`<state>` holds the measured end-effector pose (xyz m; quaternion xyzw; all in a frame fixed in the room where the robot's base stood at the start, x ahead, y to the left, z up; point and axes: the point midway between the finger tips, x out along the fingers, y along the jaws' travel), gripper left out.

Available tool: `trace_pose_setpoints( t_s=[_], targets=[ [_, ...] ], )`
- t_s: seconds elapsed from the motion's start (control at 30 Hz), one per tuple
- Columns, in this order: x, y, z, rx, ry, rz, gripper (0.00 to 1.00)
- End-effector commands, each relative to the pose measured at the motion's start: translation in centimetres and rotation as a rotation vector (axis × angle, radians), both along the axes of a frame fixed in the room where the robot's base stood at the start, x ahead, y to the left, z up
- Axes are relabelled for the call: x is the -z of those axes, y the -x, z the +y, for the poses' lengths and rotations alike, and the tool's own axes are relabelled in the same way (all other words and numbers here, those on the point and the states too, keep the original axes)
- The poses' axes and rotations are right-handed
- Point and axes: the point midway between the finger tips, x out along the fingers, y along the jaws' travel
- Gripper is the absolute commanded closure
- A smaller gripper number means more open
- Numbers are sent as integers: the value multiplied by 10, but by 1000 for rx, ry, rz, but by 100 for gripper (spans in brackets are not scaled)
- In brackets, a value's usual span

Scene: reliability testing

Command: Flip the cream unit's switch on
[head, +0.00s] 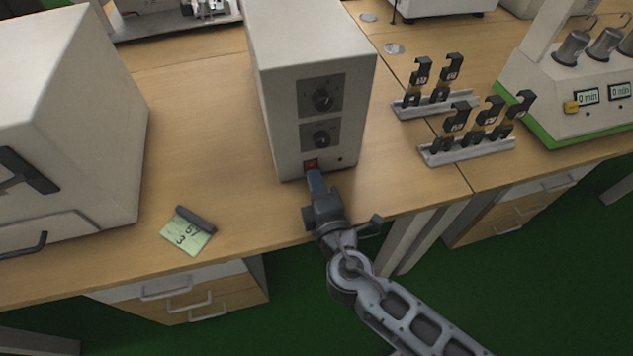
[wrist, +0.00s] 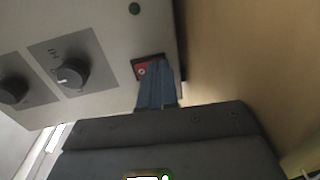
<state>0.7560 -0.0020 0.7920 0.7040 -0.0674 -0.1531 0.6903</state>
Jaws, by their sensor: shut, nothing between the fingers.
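The cream unit (head: 284,112) stands on the wooden bench, with two dark knobs on grey plates on its front. Its red switch (head: 310,164) sits low on the left of that front, and it also shows in the wrist view (wrist: 147,70). My gripper (head: 314,176) is shut and empty, with its fingertips right at the switch. In the wrist view the fingertips (wrist: 163,66) cover part of the switch. I cannot tell whether they touch it, or which way the switch is set.
A large pale box (head: 70,130) stands at the left. A green note under a dark clip (head: 190,232) lies near the bench's front edge. Racks with black-topped holders (head: 465,150) and a green-based machine (head: 570,125) stand at the right. Bare bench lies left of the unit.

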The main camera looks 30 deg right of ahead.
Motion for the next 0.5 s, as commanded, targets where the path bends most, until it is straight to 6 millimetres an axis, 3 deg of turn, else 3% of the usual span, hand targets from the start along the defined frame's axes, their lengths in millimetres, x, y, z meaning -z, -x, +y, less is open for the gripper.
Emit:
trace_pose_setpoints(
  t_s=[0.27, 0.5],
  targets=[
    [1, -2, -1, 1, 0, -1, 100],
    [0, 25, 7, -1, 1, 1, 100]
  ],
)
